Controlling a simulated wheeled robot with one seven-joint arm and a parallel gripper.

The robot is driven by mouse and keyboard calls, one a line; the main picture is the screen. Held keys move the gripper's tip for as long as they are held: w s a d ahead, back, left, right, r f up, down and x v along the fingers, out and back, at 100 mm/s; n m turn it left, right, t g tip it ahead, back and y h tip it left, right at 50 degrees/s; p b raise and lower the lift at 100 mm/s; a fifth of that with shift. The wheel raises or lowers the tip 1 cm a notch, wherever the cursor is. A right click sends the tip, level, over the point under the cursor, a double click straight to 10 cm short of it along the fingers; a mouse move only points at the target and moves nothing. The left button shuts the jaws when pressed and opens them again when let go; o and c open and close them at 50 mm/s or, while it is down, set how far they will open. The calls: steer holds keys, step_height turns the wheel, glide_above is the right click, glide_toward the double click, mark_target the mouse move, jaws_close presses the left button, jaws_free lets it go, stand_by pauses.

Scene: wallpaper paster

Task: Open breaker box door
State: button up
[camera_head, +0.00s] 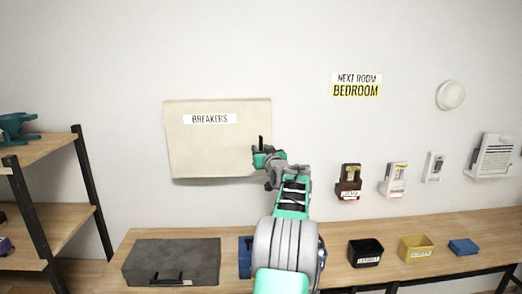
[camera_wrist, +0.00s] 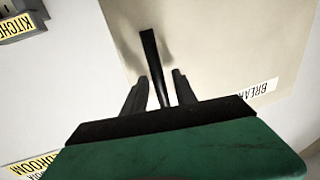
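The breaker box (camera_head: 215,150) is a cream panel on the wall with a "BREAKERS" label (camera_head: 210,119). Its door looks closed and also fills much of the wrist view (camera_wrist: 225,45). A thin black handle (camera_wrist: 150,50) stands out from the door and shows near its right edge in the head view (camera_head: 261,141). My gripper (camera_wrist: 159,80) is at the handle, with one finger on each side of it. Gaps show between the handle and both fingers, so the gripper looks open around it. Contact at the fingertips cannot be told.
A wooden bench (camera_head: 340,228) below holds a grey case (camera_head: 172,258), a black bin (camera_head: 365,253), a yellow bin (camera_head: 416,248) and a blue item (camera_head: 463,247). Several devices, including a brown-black one (camera_head: 348,182), hang on the wall at right. A shelf (camera_head: 50,148) stands at left.

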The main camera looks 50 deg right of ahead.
jaws_close()
stand_by(1.2)
